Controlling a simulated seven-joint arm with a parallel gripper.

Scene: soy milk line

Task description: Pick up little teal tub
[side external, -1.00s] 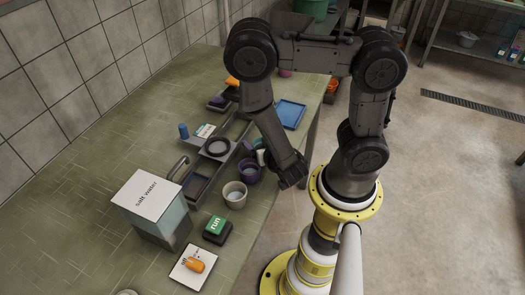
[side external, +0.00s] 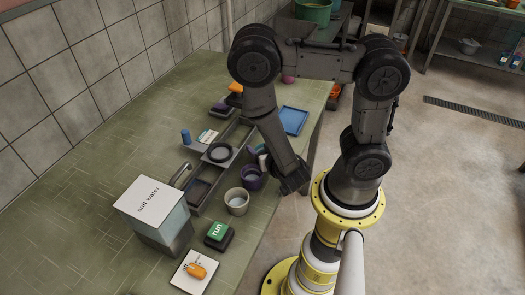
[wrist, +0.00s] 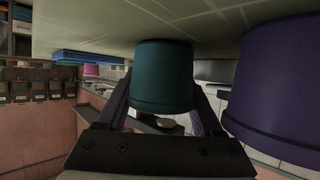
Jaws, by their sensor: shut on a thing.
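The little teal tub (wrist: 162,75) is in the middle of the wrist view, between the two fingers of my gripper (wrist: 162,98). The gripper is shut on it. The wrist picture appears upside down, with the green table surface at the top, and the tub appears to be at that surface; I cannot tell if it is clear of it. In the side view my gripper (side external: 270,165) is low at the table's near edge, beside the purple tub (side external: 251,180). The teal tub is mostly hidden there.
The purple tub stands close beside the teal one in the wrist view (wrist: 282,90). A beige cup (side external: 237,203), a green run button (side external: 217,233) and a salt water box (side external: 152,215) are nearby. A blue tray (side external: 293,120) lies farther back. The table's left is clear.

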